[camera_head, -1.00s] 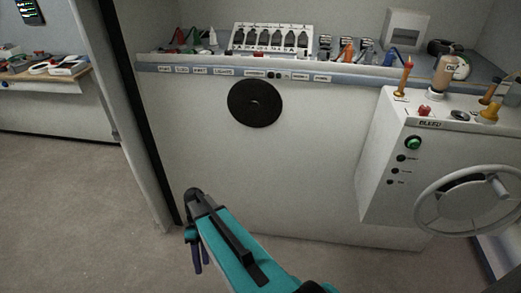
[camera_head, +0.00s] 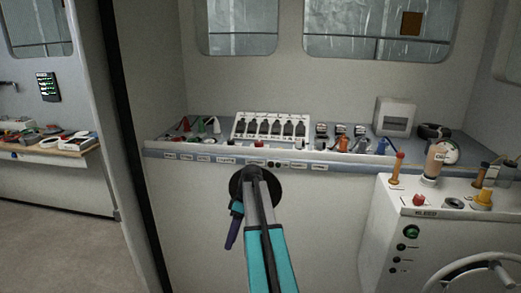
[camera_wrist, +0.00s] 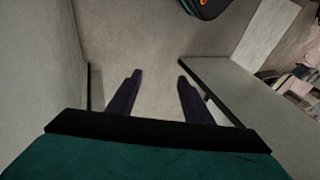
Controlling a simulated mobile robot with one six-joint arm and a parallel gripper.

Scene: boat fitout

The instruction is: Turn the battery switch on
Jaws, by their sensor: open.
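I cannot tell for certain which control is the battery switch; the labels along the counter's front edge (camera_head: 205,158) are too small to read. A small red control (camera_head: 258,142) sits on the counter just below the white panel of black switches (camera_head: 270,126). My gripper (camera_head: 233,230) hangs below the counter in the head view, in front of the pale cabinet face, away from the controls. In the wrist view its two dark fingers (camera_wrist: 160,77) are apart with nothing between them, above the floor.
A white box marked BLEED (camera_head: 400,225) stands at the right with a red knob (camera_head: 418,199), a green button (camera_head: 411,231) and a handwheel (camera_head: 475,272). Bare floor lies at the left.

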